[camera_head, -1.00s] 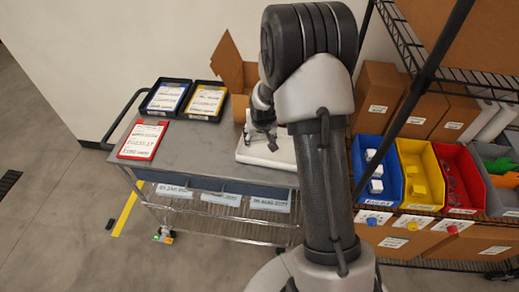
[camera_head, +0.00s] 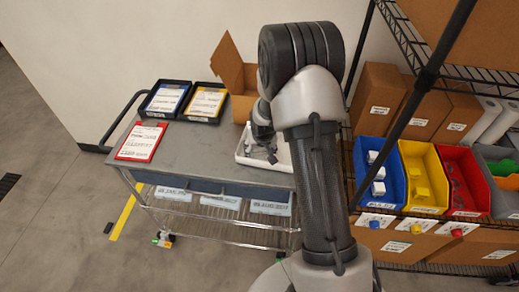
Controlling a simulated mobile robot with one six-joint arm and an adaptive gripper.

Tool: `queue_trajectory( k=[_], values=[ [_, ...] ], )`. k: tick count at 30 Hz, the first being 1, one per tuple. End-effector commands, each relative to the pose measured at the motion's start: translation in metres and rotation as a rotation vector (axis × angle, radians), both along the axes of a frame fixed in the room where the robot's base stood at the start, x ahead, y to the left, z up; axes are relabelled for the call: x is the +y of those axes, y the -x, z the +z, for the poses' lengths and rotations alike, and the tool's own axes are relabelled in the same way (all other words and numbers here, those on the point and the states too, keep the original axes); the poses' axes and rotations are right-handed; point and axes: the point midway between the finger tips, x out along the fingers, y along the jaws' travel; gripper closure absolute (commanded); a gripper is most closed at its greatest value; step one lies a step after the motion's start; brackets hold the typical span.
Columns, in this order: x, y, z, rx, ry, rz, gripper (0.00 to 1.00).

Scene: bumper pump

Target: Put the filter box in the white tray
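The white tray (camera_head: 243,157) lies on the right end of the grey cart top, partly hidden behind my arm. My gripper (camera_head: 272,158) points down over the tray, low and close to its floor. The fingers are small and dark here, so I cannot tell whether they are open or shut or whether they hold anything. I cannot pick out the filter box for certain; the gripper and arm cover part of the tray. Small white boxes (camera_head: 377,172) sit in the blue bin on the rack to the right.
The cart (camera_head: 200,150) also carries a black tray with a blue-edged card (camera_head: 166,98), one with a yellow-edged card (camera_head: 206,102), a red clipboard (camera_head: 141,141) and an open cardboard box (camera_head: 238,75). Blue (camera_head: 392,199), yellow (camera_head: 424,205) and red bins (camera_head: 465,205) line the rack.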

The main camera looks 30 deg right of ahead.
Motion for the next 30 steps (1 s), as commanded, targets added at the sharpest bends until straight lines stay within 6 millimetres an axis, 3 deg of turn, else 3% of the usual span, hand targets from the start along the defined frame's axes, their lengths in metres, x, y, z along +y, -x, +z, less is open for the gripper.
queue_trajectory(
  k=[6,19,30],
  values=[
    [0.0,0.0,0.001,0.0,0.0,0.0,0.24],
    [0.0,0.0,0.006,0.0,0.0,0.0,0.24],
    [0.008,0.027,0.076,-0.004,0.001,0.001,0.24]
  ],
)
